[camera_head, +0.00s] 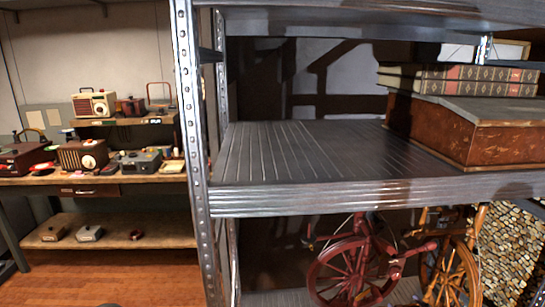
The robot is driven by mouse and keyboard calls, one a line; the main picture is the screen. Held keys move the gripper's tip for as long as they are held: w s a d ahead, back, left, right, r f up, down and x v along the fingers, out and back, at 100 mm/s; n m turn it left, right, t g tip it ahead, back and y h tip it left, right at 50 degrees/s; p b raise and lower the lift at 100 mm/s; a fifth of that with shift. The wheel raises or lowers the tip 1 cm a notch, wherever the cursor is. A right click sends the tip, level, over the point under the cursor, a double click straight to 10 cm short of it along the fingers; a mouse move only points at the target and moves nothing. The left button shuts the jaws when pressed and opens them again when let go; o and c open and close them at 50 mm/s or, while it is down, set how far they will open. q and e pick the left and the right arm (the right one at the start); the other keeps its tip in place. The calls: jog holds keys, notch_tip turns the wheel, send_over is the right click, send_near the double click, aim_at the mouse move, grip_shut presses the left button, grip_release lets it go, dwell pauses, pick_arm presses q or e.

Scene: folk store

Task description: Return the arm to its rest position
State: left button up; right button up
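Neither of my grippers can be made out in the head view. A small dark shape sits at the bottom edge on the left, too little of it showing to tell what it is. A metal shelving rack (350,198) stands close in front, filling the middle and right. Its middle shelf (290,150) is bare on the left and centre.
The rack's upright post (192,130) is at centre left. Behind it, a workbench (120,187) holds old radios (93,103) and other devices. Wooden floor (100,280) shows at lower left.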

jog(key=s+a+f+g+y+p, duration=0.15)
jog(key=a+f+g, duration=0.25)
jog(key=a+f, duration=0.45)
jog(key=s+a+f+g, duration=0.3)
jog(key=a+f, duration=0.2)
jog(key=f, duration=0.7)
jog(key=s+a+f+g+p, duration=0.1)
jog(key=s+a+f+g, duration=0.3)
jog(key=s, duration=0.5)
jog(key=s+a+f+g+y, duration=0.1)
jog(key=s+a+f+g, duration=0.3)
jog(key=s+a+f, duration=0.4)
jog(key=shift+s+a+p, duration=0.4)
jog(key=shift+s+a, duration=0.15)
jog(key=shift+s, duration=0.6)
